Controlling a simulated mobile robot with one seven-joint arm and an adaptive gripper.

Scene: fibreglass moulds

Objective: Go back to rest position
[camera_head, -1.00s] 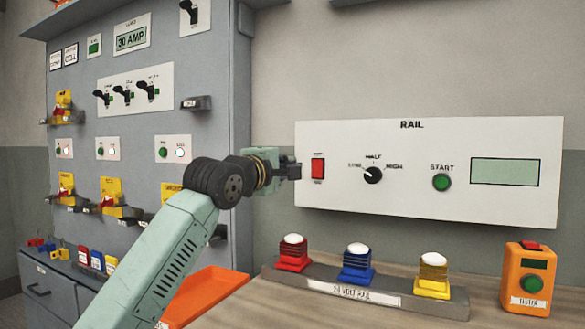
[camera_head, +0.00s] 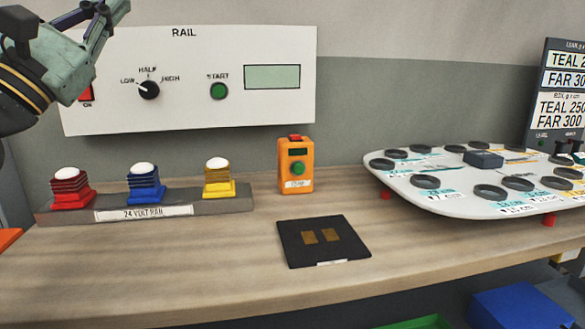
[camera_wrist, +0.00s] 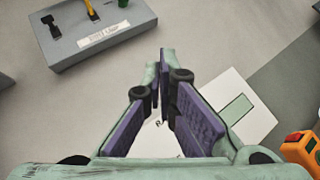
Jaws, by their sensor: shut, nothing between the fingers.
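My gripper (camera_head: 118,10) is raised at the top left of the head view, in front of the upper left part of the white RAIL panel (camera_head: 195,112). Its fingers are shut and empty and touch nothing that I can see. In the wrist view, the fingertips (camera_wrist: 166,62) come together, with the panel (camera_wrist: 262,122) partly hidden behind them. In the head view my arm hides the panel's upper left corner and part of the red switch (camera_head: 86,95).
Below the panel, the 24 VOLT RAIL (camera_head: 215,207) carries red, blue and yellow blocks. An orange tester (camera_head: 296,165) and a black pad (camera_head: 290,254) are on the bench (camera_head: 190,270). A white board (camera_head: 450,200) with black rings is at right. The wrist view shows a grey box (camera_wrist: 120,48).

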